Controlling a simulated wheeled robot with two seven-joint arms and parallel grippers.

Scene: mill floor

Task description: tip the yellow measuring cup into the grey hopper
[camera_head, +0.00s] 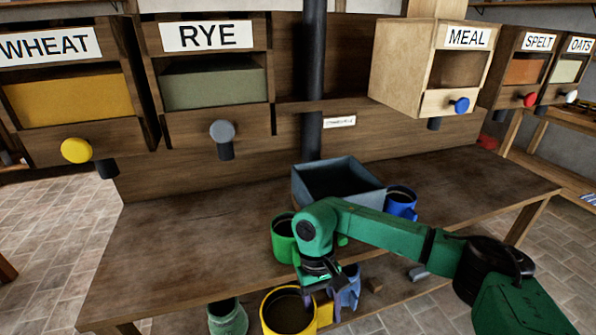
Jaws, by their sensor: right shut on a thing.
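The yellow measuring cup (266,320) is at the bottom centre, upright, in front of the table's near edge, with dark brownish contents or shadow inside. My right gripper (332,290) comes in from the right and is shut on the cup's handle side; the arm and fingers partly hide the grip. The grey hopper (307,187) is an open square box at the back of the table, beyond the cup, with a dark inside. My left gripper is not in view.
A green cup (284,240) stands in front of the hopper and a blue cup (402,203) to its right. Wooden bins with coloured knobs hang behind. A pale green round object (228,320) is at the bottom left. The table's (190,240) left side is clear.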

